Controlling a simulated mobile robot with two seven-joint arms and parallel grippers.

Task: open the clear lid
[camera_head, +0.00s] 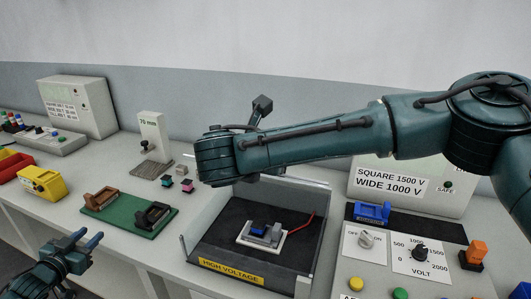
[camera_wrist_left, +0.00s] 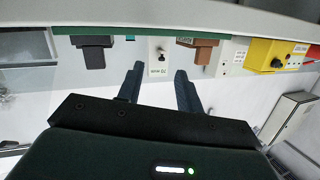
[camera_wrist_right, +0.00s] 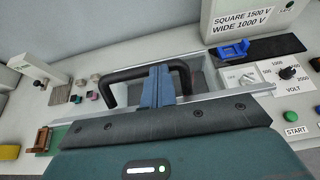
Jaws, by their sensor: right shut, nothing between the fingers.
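The clear lid shows as a thin pale-edged panel (camera_wrist_right: 232,92) in the right wrist view, with a black bar handle (camera_wrist_right: 112,88). My right gripper (camera_wrist_right: 158,82) is shut and empty, its blue fingertips at the handle bar; I cannot tell whether they touch it. In the head view my right arm covers the handle and the right fingertips. Clear sides stand around the dark box floor (camera_head: 215,240), which bears a yellow HIGH VOLTAGE label (camera_head: 231,271). I cannot tell the lid's exact tilt. My left gripper (camera_head: 88,238) is open and empty at the lower left, also in its wrist view (camera_wrist_left: 159,70).
In the box lies a white block with a blue part (camera_head: 259,228) and a red wire. A green tray (camera_head: 126,216) with brown and black holders is left of it. A control panel with knobs (camera_head: 417,251) and buttons is to the right. A grey post (camera_head: 155,135) stands behind.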

